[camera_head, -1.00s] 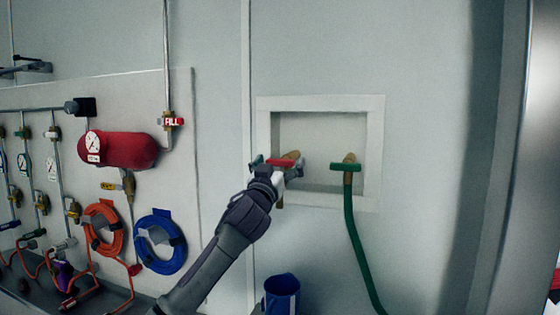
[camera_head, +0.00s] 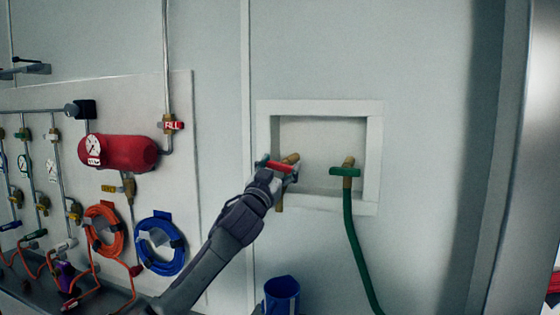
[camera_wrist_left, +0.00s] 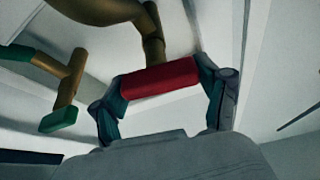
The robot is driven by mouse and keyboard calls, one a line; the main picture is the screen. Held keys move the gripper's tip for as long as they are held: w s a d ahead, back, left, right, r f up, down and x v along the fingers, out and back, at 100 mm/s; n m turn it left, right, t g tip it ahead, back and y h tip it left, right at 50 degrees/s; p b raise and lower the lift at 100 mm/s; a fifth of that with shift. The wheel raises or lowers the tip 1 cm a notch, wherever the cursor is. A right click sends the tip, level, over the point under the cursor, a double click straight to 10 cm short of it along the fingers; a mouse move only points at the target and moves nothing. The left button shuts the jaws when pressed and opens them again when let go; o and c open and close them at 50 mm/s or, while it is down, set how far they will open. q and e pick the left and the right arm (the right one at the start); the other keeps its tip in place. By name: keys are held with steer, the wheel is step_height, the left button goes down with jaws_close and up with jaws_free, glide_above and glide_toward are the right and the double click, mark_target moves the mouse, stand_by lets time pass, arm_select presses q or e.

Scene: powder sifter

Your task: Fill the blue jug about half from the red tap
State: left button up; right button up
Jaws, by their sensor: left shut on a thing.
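The red tap's handle (camera_head: 279,167) is at the left of the white wall recess, in front of its brass body (camera_head: 291,158). My left gripper (camera_head: 277,170) is shut on this handle. In the left wrist view the red handle (camera_wrist_left: 159,76) lies between the two fingers of the left gripper (camera_wrist_left: 162,88), with the brass body behind it. The brass spout (camera_head: 279,204) points down below the gripper. The blue jug (camera_head: 282,294) stands below the tap, partly cut off by the bottom edge; its contents cannot be made out. My right gripper is out of view.
A green-handled tap (camera_head: 346,171) with a green hose (camera_head: 352,235) is at the right of the recess (camera_head: 374,150). On the left, a panel carries a red tank (camera_head: 125,152), an orange hose coil (camera_head: 103,228) and a blue hose coil (camera_head: 160,243).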

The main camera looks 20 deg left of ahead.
arm_select(q)
steer(key=m+h+p, duration=0.1)
steer(key=m+p, duration=0.1)
steer(key=m+g+h+p, duration=0.1)
steer(key=m+p, duration=0.1)
steer(key=m, duration=0.1)
steer(key=shift+r+m+h+p, duration=0.2)
steer(key=shift+m+h+p, duration=0.1)
steer(key=shift+h+p, duration=0.1)
steer(key=shift+f+m+g+h+p, duration=0.25)
steer(key=shift+m+g+h+p, duration=0.2)
steer(key=shift+m+p, duration=0.6)
steer(key=shift+d+m, duration=0.1)
steer(key=shift+m, duration=0.25)
steer(key=o, duration=1.2)
steer(key=shift+c, duration=0.2)
steer(key=v, duration=1.2)
steer(key=shift+f, duration=0.15)
